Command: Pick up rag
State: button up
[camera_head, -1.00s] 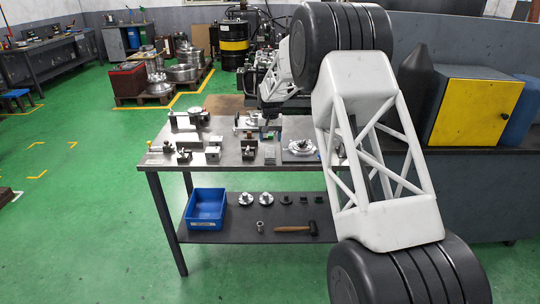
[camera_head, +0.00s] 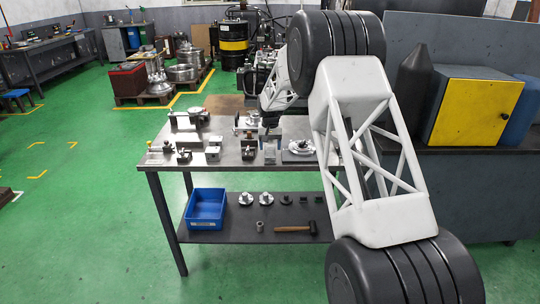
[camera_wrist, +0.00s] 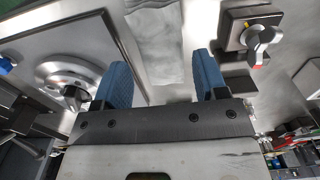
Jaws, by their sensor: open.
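The rag is a pale grey-white folded cloth (camera_wrist: 155,45) lying flat on the metal table. In the wrist view it runs up the middle, between and beyond my two blue finger pads. In the head view it is a small pale patch (camera_head: 270,153) near the table's front edge. My gripper (camera_wrist: 162,70) is open, with a finger on each side of the rag and nothing held. The gap in height between fingers and cloth is hard to judge. In the head view my gripper (camera_head: 268,128) is small, dark and just behind the rag.
A round silver part on a plate (camera_wrist: 70,82) lies left of my fingers in the wrist view. A clamp-like block with a knob (camera_wrist: 258,38) stands close on the right. Several metal fixtures (camera_head: 188,120) cover the table's left. A lower shelf (camera_head: 240,234) holds a blue bin (camera_head: 206,207).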

aim_at(270, 152)
jog(key=shift+s+f, duration=0.1)
jog(key=shift+f, duration=1.9)
jog(key=c, duration=0.8)
jog(key=shift+o, duration=0.2)
jog(key=shift+r, duration=0.2)
jog(key=shift+r, duration=0.55)
jog(key=shift+s+r, duration=0.2)
jog(key=shift+r, duration=0.35)
jog(key=shift+s+r, duration=0.15)
jog(key=shift+r, duration=0.4)
jog(key=s+d+r, duration=0.1)
jog(key=s+d, duration=0.1)
jog(key=s, duration=1.3)
jog(key=shift+d+r, duration=0.15)
jog(key=shift+d, duration=0.2)
